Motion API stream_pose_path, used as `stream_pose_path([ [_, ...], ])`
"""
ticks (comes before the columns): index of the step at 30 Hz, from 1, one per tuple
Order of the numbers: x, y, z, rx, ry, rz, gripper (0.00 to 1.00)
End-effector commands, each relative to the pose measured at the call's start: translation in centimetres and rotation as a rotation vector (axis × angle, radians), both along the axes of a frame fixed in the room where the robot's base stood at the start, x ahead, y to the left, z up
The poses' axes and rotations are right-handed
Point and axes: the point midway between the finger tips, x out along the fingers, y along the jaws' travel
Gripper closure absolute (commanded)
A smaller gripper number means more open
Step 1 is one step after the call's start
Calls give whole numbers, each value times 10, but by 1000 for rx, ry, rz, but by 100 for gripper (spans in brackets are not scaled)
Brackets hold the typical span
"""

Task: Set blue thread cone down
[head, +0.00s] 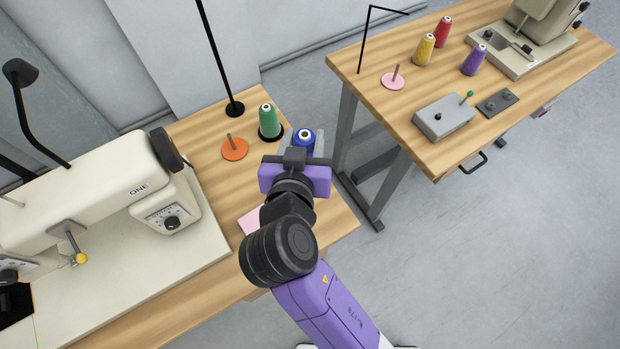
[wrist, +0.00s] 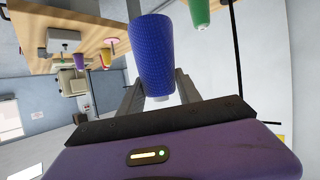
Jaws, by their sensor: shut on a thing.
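The blue thread cone (head: 304,141) shows just beyond my gripper in the head view, near the right edge of the left table. In the wrist view the blue cone (wrist: 152,55) stands between the two fingers of my gripper (wrist: 160,97), which is shut on it. In the head view my gripper (head: 303,143) hides the cone's lower part. I cannot tell whether the cone's base touches anything. An orange spool holder with a bare pin (head: 235,149) is on the left table. A pink spool holder with a bare pin (head: 393,81) is on the right table.
A green cone (head: 268,121) stands on a dark holder beside my gripper. The right table (head: 440,155) holds yellow (head: 424,50), red (head: 442,32) and purple (head: 474,60) cones and a grey box (head: 443,118).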

Motion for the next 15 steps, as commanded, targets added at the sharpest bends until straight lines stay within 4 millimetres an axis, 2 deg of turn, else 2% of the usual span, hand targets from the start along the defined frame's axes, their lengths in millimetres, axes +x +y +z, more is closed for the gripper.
stream_pose_path([
  [1, -1, 0, -14, -4, 4, 2, 100],
  [9, 0, 0, -77, -4, 1, 1, 100],
  [15, 0, 0, -104, -1, -1, 0, 100],
])
